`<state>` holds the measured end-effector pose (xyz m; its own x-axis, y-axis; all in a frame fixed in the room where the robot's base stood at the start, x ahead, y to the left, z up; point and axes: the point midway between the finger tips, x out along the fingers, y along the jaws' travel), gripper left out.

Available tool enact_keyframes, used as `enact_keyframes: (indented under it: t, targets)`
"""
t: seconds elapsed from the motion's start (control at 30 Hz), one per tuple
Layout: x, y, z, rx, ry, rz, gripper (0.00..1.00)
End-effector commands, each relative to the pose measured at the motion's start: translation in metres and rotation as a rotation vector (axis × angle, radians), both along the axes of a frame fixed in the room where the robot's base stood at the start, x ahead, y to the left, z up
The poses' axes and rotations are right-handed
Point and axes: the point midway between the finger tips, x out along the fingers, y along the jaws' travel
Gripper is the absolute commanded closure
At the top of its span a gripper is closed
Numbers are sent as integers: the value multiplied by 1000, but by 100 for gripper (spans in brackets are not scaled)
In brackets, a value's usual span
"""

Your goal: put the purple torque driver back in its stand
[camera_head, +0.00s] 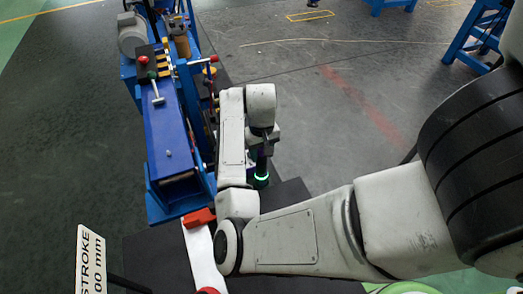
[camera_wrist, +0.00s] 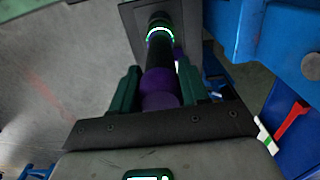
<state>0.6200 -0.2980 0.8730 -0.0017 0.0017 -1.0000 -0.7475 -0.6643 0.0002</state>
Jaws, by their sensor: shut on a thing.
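The purple torque driver (camera_wrist: 158,82) is between the green fingers of my gripper (camera_wrist: 159,70), which is shut on it. Its purple body runs into a black length that points away from the wrist camera. A glowing green-white ring (camera_wrist: 160,33) shows towards the far end, over a dark square plate (camera_wrist: 134,16). I cannot clearly make out the stand or tell whether the driver's end touches the plate.
A blue machine (camera_head: 175,135) with a long bench and knobs stands close left of my gripper. A red block (camera_head: 198,217) and a sign reading STROKE (camera_head: 90,262) are nearer. Blue frames (camera_head: 473,38) stand far right. The grey floor right of the machine is open.

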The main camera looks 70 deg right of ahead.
Motion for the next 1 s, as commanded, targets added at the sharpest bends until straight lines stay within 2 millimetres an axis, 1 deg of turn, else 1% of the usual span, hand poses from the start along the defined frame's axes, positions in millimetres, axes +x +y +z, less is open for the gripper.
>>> enact_keyframes:
  t: [0.87, 0.9, 1.0]
  targets:
    - [1, 0, -27, -3, -1, 0, 100]
    - [1, 0, -26, -3, -1, 0, 52]
    - [1, 0, -26, -2, -1, 0, 42]
